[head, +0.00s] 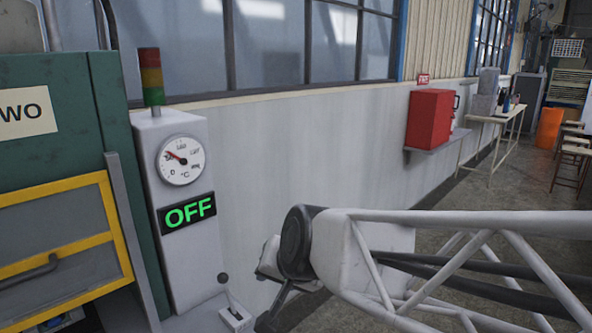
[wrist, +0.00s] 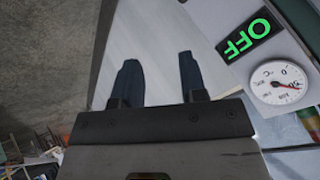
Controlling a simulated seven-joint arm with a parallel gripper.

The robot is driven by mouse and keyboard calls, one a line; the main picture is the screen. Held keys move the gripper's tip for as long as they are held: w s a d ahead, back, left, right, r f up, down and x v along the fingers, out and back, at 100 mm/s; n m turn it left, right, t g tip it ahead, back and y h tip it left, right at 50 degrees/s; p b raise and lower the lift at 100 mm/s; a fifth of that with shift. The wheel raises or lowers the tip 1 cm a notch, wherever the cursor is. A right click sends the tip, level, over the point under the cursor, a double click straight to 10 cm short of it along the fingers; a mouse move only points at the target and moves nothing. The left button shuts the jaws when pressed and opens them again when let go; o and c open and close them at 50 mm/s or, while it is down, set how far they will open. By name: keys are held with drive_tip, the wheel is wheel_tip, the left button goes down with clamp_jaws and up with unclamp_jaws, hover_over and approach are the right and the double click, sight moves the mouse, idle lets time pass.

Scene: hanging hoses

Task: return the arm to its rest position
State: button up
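My arm (head: 450,255) reaches in from the right in the head view, with a white lattice link and a dark round joint. It bends down at the joint, just right of the grey control post (head: 185,230). The fingers of my gripper (wrist: 158,75) show in the wrist view, dark and spread apart with nothing between them. The fingertips cannot be made out in the head view. The post has a green OFF display (head: 188,213), which also shows in the wrist view (wrist: 246,36). A small lever (head: 223,279) with a dark knob stands at the post's foot.
A round gauge (head: 181,160) and a red, amber and green lamp (head: 151,76) are on the post. A green machine (head: 85,120) with a yellow-framed door stands left. A red box (head: 430,118) sits on a wall shelf. Open floor lies to the right.

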drive_tip(key=s+d+f+g+h, duration=0.1)
drive_tip(key=s+d, duration=0.3)
drive_tip(key=d, duration=0.3)
drive_tip(key=s+d+f+g+h, duration=0.1)
drive_tip(key=s+d+f+h, duration=0.1)
drive_tip(key=s+d, duration=0.2)
drive_tip(key=s+d+f+n+g+h, duration=0.1)
drive_tip(key=s+d, duration=0.3)
drive_tip(key=d, duration=0.6)
drive_tip(key=shift+s+d+f+g+h, duration=0.15)
drive_tip(key=shift+d+g+h, duration=0.2)
drive_tip(key=shift+g+h, duration=0.25)
idle(1.1)
